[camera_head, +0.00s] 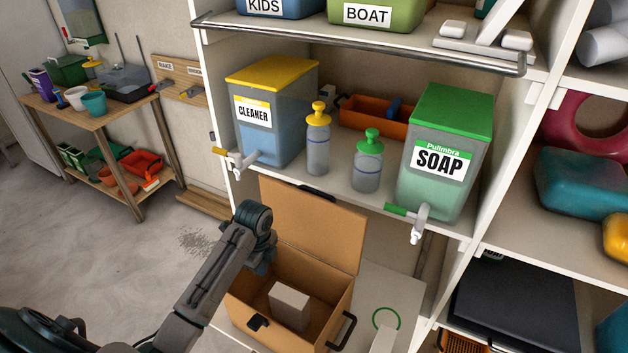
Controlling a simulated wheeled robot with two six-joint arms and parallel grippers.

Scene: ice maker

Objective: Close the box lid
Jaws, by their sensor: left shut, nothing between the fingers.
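The brown cardboard box (339,304) stands on a low white shelf surface, with a pale block (290,303) inside. Its lid (315,228) is open and stands roughly upright at the back of the box. A black latch (258,322) is on the front and a black handle (342,331) on the right side. My left gripper (263,264) is shut and empty, pointing down at the box's left back part, near the lid's left edge. I cannot tell whether it touches the lid. My right gripper is not in view.
Above the box, a shelf holds a cleaner dispenser (270,125), a soap dispenser (440,185), two bottles and an orange tray (362,120). The dispensers' taps jut out over the shelf edge. A green ring (386,319) lies right of the box. A wooden workbench (135,115) stands at the left.

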